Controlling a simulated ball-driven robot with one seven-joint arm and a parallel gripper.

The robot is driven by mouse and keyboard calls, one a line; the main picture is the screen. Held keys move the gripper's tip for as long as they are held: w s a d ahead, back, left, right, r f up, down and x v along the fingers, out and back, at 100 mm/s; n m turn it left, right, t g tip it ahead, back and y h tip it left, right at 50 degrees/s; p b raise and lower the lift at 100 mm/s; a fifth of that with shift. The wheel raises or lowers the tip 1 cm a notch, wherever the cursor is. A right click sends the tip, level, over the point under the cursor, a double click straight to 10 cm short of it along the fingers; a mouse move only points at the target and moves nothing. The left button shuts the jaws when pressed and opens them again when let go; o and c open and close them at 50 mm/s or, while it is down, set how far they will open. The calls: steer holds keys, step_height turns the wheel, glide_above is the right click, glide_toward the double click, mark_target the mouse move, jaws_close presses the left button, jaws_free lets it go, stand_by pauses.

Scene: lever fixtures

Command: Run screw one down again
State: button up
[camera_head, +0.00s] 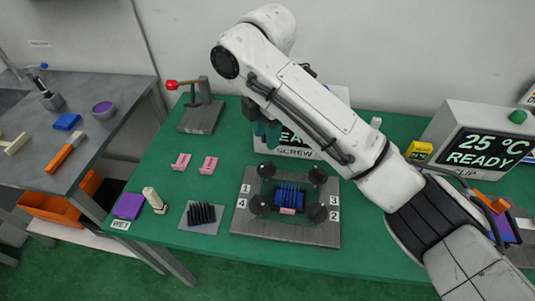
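A grey fixture plate (285,230) lies on the green table in the middle, with a dark round knob near each corner. The label 1 is beside the back-left knob (266,170), and 4 is beside the front-left knob (260,205). The label 3 is right of the back-right knob (318,175), and 2 is beside the front-right knob (317,212). A blue finned block (289,194) with a pink tag sits between the knobs. My gripper (266,134) hangs behind and above the plate, apart from the knobs. Its fingers are small and dark, and their opening is unclear.
A display reading SCREW (297,152) stands behind the plate, partly hidden by my arm. A red-handled lever fixture (202,110) is at back left. Two pink tags (208,165), a black finned block (201,214) and a display reading 25 °C READY (487,147) are nearby.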

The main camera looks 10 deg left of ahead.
mark_target(266, 164)
step_height(266, 164, down, 10)
steer(key=shift+r+b, duration=0.1)
steer(key=shift+b, duration=0.9)
steer(key=shift+c, duration=0.2)
jaws_close()
